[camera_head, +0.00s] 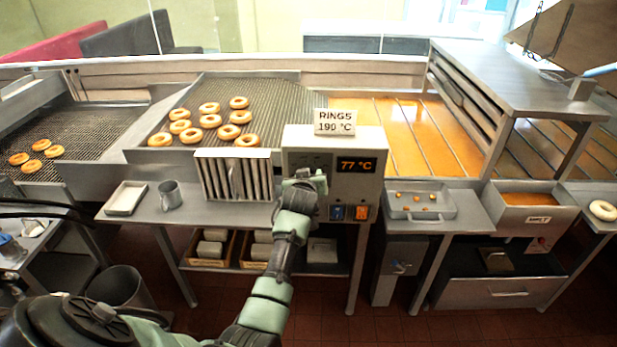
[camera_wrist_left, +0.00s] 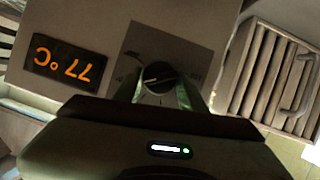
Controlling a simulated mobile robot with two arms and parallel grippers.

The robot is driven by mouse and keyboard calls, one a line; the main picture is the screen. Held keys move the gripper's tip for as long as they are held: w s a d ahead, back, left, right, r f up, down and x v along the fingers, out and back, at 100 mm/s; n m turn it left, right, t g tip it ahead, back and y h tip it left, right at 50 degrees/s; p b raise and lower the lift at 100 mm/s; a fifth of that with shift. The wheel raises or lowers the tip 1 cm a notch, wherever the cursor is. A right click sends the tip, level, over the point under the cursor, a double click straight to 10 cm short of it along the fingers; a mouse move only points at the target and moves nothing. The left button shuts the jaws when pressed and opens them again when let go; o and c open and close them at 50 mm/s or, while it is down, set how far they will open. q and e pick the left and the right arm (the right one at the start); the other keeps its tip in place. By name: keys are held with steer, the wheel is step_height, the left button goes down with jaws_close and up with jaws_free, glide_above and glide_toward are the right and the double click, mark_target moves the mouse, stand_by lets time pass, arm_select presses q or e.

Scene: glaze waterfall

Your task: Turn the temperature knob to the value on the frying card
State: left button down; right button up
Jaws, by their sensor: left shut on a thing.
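The control box (camera_head: 348,185) stands behind the counter, and its orange display (camera_head: 356,164) reads 77 °C. The frying card (camera_head: 334,122) on top of the box reads "RINGS 190 °C". My left gripper (camera_head: 304,180) is at the left part of the box's front and hides the knob in the head view. In the left wrist view the round dark knob (camera_wrist_left: 158,76) sits between the two fingers of my left gripper (camera_wrist_left: 160,92), which are shut on it. The display also shows upside down in the wrist view (camera_wrist_left: 68,66). My right gripper is in neither view.
A slatted rack (camera_head: 234,174) stands just left of the box. A metal mug (camera_head: 170,195) and a small tray (camera_head: 126,198) are farther left. Two switches (camera_head: 349,212) sit low on the box. A tray of small pieces (camera_head: 418,212) lies to the right. Rings lie on the mesh (camera_head: 270,98) behind.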

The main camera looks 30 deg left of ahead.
arm_select(q)
steer(key=shift+d+f+m+g+y, duration=0.1)
steer(key=shift+f+m+g+y, duration=0.1)
steer(key=shift+m+g+y, duration=0.25)
steer(key=shift+m, duration=0.25)
steer(key=c, duration=0.8)
jaws_free()
steer(key=shift+c, duration=0.2)
steer(key=shift+r, duration=0.1)
steer(key=b+v, duration=0.2)
steer(key=v, duration=0.5)
steer(key=shift+s, duration=0.35)
steer(key=shift+d, duration=0.15)
